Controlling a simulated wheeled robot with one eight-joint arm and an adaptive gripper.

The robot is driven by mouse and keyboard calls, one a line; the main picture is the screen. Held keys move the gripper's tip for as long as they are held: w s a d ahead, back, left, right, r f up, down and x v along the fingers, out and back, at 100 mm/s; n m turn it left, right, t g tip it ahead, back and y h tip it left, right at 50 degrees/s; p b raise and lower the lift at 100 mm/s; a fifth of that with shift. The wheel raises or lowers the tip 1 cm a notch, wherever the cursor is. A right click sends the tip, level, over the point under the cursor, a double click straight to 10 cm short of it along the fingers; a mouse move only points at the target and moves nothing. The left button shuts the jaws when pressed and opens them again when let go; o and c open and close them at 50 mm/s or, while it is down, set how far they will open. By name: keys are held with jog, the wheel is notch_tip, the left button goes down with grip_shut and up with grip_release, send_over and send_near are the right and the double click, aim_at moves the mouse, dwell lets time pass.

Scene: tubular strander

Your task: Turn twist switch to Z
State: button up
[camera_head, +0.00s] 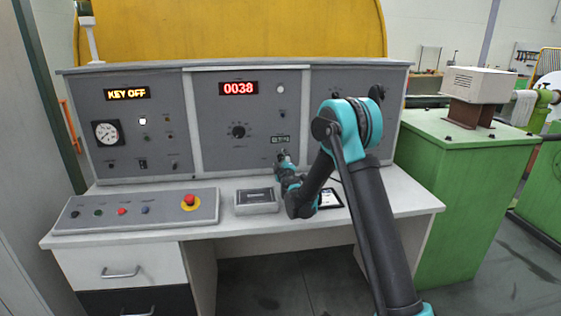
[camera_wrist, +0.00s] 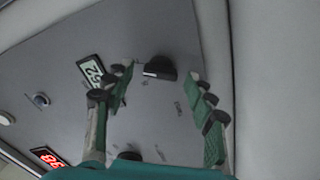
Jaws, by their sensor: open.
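A black twist switch (camera_wrist: 160,68) with a pale pointer mark sits on the grey panel. In the wrist view it lies between and just beyond my fingertips, with the pale mark toward the left of the picture. Small dark letters (camera_wrist: 178,106) are printed near it, too blurred to read. My gripper (camera_wrist: 158,77) is open, one finger on each side of the switch, with no clear contact. In the head view my gripper (camera_head: 283,157) is close to the middle panel, below a small display, and hides the switch there.
The small display (camera_wrist: 91,70) is close beside the left finger. The console also has a red 0038 display (camera_head: 238,88), a KEY OFF display (camera_head: 127,94) and a larger knob (camera_head: 238,131). A button box (camera_head: 137,211) with a red emergency button (camera_head: 190,202) and a grey box (camera_head: 256,201) stand on the desk.

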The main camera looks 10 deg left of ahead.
jog(key=v, duration=1.2)
jog(key=shift+w, duration=0.1)
jog(key=s+d+r+m+h, duration=0.25)
jog(key=d+m+h, duration=0.3)
jog(key=d, duration=0.85)
jog(key=s+d+m+g+h, duration=0.1)
jog(key=s+d, duration=0.2)
jog(key=d, duration=0.1)
jog(key=s+d+f+m+g+h, duration=0.1)
jog(key=s+d+m+g, duration=0.1)
jog(key=d, duration=0.3)
jog(key=s+d+f+m+g+h, duration=0.1)
jog(key=s+d+m+g, duration=0.1)
jog(key=s+d, duration=0.3)
jog(key=shift+d+f+m, duration=0.1)
jog(key=shift+m, duration=0.15)
jog(key=s+d+f+m+g+y, duration=0.1)
jog(key=s+f+g, duration=0.3)
jog(key=s, duration=0.9)
jog(key=s+d+f+m+g+y, duration=0.1)
jog(key=s+f, duration=0.6)
jog(key=s, duration=0.7)
jog(key=m+g+y, duration=0.1)
jog(key=m+g, duration=0.1)
jog(key=g, duration=0.1)
jog(key=shift+s, duration=0.3)
